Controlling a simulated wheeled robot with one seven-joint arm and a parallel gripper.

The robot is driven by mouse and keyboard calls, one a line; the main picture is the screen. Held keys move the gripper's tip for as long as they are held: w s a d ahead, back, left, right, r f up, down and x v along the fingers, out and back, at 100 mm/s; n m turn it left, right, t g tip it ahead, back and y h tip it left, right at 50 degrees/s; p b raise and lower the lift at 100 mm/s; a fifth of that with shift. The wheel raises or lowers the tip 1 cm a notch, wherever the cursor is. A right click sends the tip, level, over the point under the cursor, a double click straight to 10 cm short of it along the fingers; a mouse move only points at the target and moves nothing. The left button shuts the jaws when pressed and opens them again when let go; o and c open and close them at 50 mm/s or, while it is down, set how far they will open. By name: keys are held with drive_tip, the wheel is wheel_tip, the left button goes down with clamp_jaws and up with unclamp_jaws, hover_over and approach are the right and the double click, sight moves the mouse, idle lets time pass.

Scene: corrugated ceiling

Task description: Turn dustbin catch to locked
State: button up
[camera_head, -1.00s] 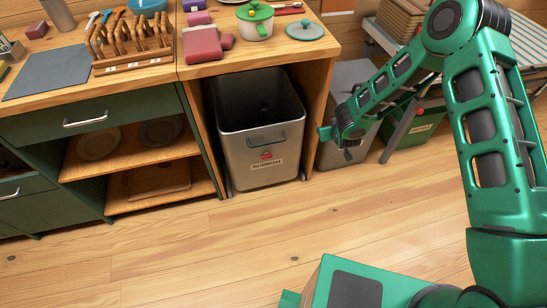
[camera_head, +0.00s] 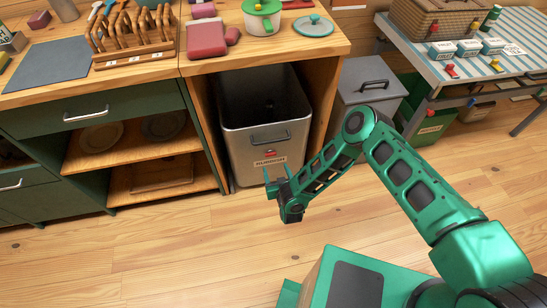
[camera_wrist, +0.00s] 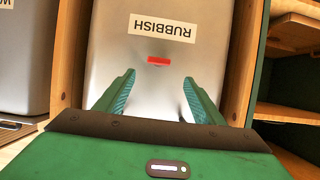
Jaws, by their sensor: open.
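The dustbin (camera_head: 240,148) is a grey, open-topped bin with a handle, standing in the bay under the wooden counter. Its front bears a white RUBBISH label (camera_wrist: 162,28). The small red catch (camera_wrist: 158,61) lies crosswise on the front, beside the label; it also shows small in the head view (camera_head: 269,154). My gripper (camera_head: 276,173) is in front of the bin, pointing at its front face. In the wrist view my gripper (camera_wrist: 158,77) is open and empty, with the catch centred just beyond and between the fingertips. Contact with the catch cannot be seen.
Wooden bay walls (camera_wrist: 243,60) stand close on both sides of the bin. A second grey bin (camera_head: 372,85) with a lid stands to the right, with a green crate (camera_head: 432,124) beyond. Open shelves (camera_head: 125,185) are to the left. The floor in front is clear.

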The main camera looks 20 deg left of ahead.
sight(271, 155)
drive_tip(key=x, duration=1)
drive_tip(key=shift+w, duration=0.3)
drive_tip(key=c, duration=1)
